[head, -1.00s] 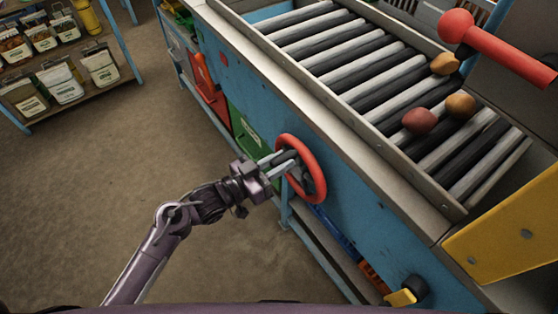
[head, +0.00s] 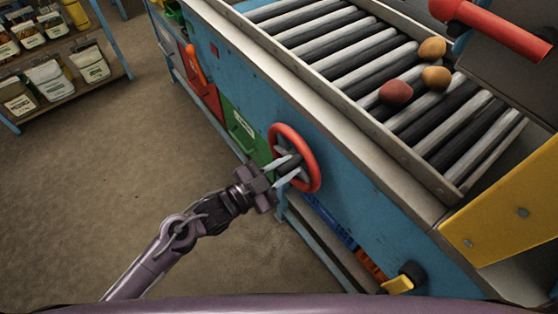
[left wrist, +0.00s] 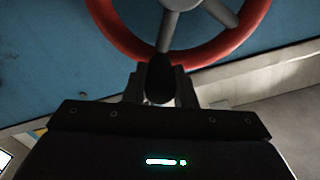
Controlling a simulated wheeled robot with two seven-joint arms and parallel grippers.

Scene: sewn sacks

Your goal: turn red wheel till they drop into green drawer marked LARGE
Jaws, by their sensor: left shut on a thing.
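The red wheel (head: 316,165) is mounted on the blue side of the machine. It also fills the top of the left wrist view (left wrist: 240,35), with grey spokes. My left gripper (head: 287,166) is at the wheel, shut on its dark handle (left wrist: 160,75), which shows between the fingers. The green drawer (head: 237,125) is left of the wheel, with a small white label too small to read. Two orange-yellow round things (head: 432,48) (head: 436,78) and one dark red one (head: 396,93) lie on the rollers (head: 350,45). My right gripper is out of view.
A red drawer (head: 203,88) is further left. A red lever (head: 505,28) and a yellow plate (head: 505,215) are at the right. A small yellow handle (head: 397,285) sits low on the blue side. Shelves with packets (head: 60,80) stand at the upper left. Open floor lies left.

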